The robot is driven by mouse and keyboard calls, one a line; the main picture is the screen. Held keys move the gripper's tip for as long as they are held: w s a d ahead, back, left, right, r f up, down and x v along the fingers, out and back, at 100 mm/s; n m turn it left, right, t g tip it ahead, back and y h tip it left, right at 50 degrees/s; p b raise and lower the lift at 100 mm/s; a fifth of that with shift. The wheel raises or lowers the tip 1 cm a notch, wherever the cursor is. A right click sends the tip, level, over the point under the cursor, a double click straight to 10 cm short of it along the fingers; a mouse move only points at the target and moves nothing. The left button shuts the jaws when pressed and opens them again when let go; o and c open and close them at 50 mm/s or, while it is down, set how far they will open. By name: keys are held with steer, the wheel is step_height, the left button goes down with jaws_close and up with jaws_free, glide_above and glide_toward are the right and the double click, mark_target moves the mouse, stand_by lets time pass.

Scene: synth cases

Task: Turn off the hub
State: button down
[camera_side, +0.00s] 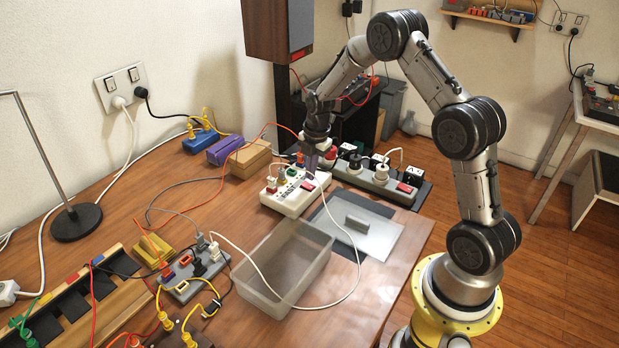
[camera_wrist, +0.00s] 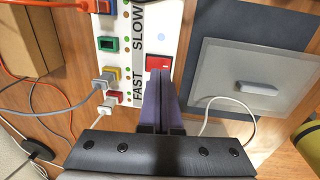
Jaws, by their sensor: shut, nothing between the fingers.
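The white hub (camera_side: 294,204) lies on the wooden table near the middle, with several plugs in it. In the wrist view the hub (camera_wrist: 148,14) shows the printed words FAST and SLOW, coloured ports and small lights. Its red switch (camera_wrist: 158,63) sits at one end; the switch also shows in the side view (camera_side: 308,186). My gripper (camera_side: 311,168) points down above the hub. In the wrist view its shut, empty fingers (camera_wrist: 159,75) reach just short of the red switch and overlap its lower edge. I cannot tell whether they touch it.
A grey power strip (camera_side: 378,180) with a red switch lies behind the hub. A frosted lid (camera_side: 372,229) and an open clear bin (camera_side: 262,283) are in front. A grey strip (camera_side: 186,287) with plugs is lower left. A white cable loops across the bin and lid.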

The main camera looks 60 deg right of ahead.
mark_target(305, 183)
step_height(305, 183, up, 11)
steer(key=s, duration=0.1)
steer(key=shift+w+r, duration=0.1)
steer(key=shift+w, duration=0.05)
stand_by(0.3)
steer(key=shift+w+r, duration=0.1)
steer(key=shift+w, duration=0.15)
steer(key=f, duration=0.4)
steer(key=w+f, duration=0.1)
steer(key=f, duration=0.7)
steer(key=shift+w+f, duration=0.25)
steer(key=shift+f, duration=0.05)
steer(key=shift+w+f, duration=0.1)
steer(key=shift+f, duration=0.55)
